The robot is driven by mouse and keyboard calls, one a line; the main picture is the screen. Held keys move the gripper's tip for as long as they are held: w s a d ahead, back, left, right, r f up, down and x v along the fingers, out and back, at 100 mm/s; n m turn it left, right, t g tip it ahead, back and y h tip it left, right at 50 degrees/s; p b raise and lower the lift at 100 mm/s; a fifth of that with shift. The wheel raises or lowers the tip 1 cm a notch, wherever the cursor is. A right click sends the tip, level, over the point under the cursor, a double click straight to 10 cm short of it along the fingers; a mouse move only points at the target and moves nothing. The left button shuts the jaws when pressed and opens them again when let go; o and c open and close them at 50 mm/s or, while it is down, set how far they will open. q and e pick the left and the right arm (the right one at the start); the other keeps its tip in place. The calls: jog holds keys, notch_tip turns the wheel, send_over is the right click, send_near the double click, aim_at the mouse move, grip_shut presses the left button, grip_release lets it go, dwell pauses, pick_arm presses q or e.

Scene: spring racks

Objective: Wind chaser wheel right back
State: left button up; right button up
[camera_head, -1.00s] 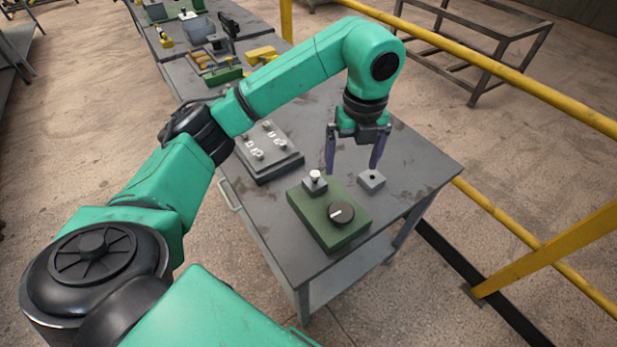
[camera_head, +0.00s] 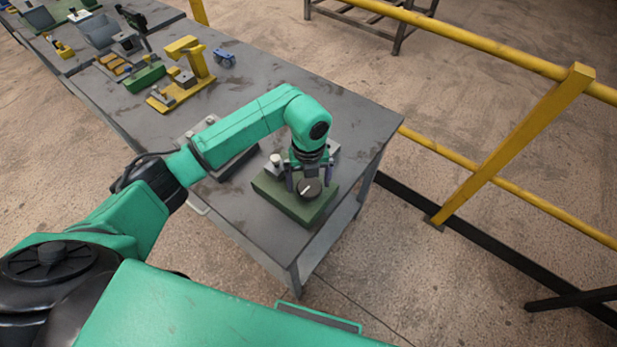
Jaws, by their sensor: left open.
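A green box (camera_head: 284,203) sits near the front corner of the grey table. A black round knob (camera_head: 309,189) with a white pointer line is on its top. A small block with a pale knob (camera_head: 276,161) stands at the box's back left. My left gripper (camera_head: 309,183) points down over the box, its two fingers apart on either side of the black knob. I cannot tell whether the fingers touch the knob. The small grey block behind the box is mostly hidden by my gripper. My right gripper is out of view.
My left arm hides most of a grey plate (camera_head: 233,166). A yellow stand (camera_head: 190,77) and a small blue part (camera_head: 224,57) are farther back on the table (camera_head: 345,113). Yellow railings (camera_head: 505,188) run along the right. The table's right back area is clear.

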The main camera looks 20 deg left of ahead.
pick_arm(q)
jog(key=shift+d+f, duration=0.1)
jog(key=shift+d, duration=0.05)
jog(key=c, duration=1.2)
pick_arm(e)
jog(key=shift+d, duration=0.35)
